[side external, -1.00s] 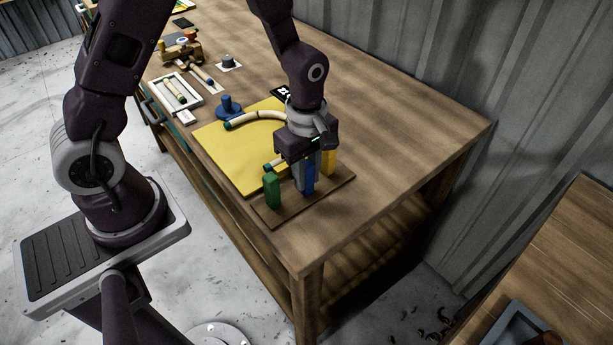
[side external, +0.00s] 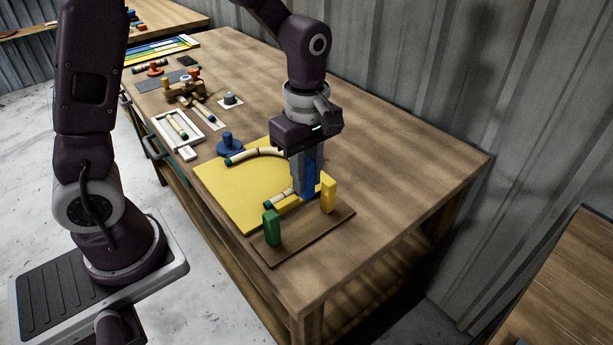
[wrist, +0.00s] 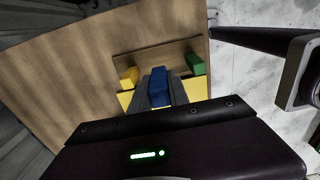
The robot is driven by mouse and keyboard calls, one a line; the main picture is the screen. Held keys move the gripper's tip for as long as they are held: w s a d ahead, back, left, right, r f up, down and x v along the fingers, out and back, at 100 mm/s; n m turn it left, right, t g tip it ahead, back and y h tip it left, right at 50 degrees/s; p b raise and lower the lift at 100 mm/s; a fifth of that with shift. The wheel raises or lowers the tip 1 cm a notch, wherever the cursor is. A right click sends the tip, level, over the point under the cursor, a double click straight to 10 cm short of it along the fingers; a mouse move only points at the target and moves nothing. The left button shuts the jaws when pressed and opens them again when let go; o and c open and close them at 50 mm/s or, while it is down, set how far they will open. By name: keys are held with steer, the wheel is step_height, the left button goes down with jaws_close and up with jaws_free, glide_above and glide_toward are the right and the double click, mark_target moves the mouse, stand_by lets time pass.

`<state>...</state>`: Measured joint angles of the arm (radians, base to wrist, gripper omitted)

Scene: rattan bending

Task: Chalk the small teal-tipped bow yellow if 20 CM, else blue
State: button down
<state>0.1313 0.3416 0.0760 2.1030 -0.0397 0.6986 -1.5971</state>
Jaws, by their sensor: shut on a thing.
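My gripper (side external: 308,170) is shut on the blue chalk block (side external: 310,183), which hangs upright above the chalk board. The blue chalk also shows between the fingers in the wrist view (wrist: 158,86). A short pale bow (side external: 280,199) with a teal-looking tip lies on the yellow mat (side external: 225,190), left of the chalk; its right end is hidden by the gripper. A longer curved pale bow (side external: 258,152) with a dark tip lies farther back on the mat. The yellow chalk (side external: 328,192) and green chalk (side external: 271,228) stand on the brown board (side external: 300,232). No length reading is legible.
A white tray (side external: 190,118) with a rod, a grey knob (side external: 231,100) and a small wooden fixture (side external: 186,88) are farther back. The table's right side is clear.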

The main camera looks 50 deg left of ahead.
steer(key=a+f, duration=0.1)
steer(key=a, duration=0.9)
steer(key=shift+w+d+f, duration=0.1)
steer(key=shift+w+f, duration=0.1)
steer(key=shift+f, duration=1.3)
steer(key=shift+w+f, duration=0.15)
steer(key=shift+f, duration=1.3)
steer(key=shift+f, duration=0.6)
step_height(320, 180, up, 7)
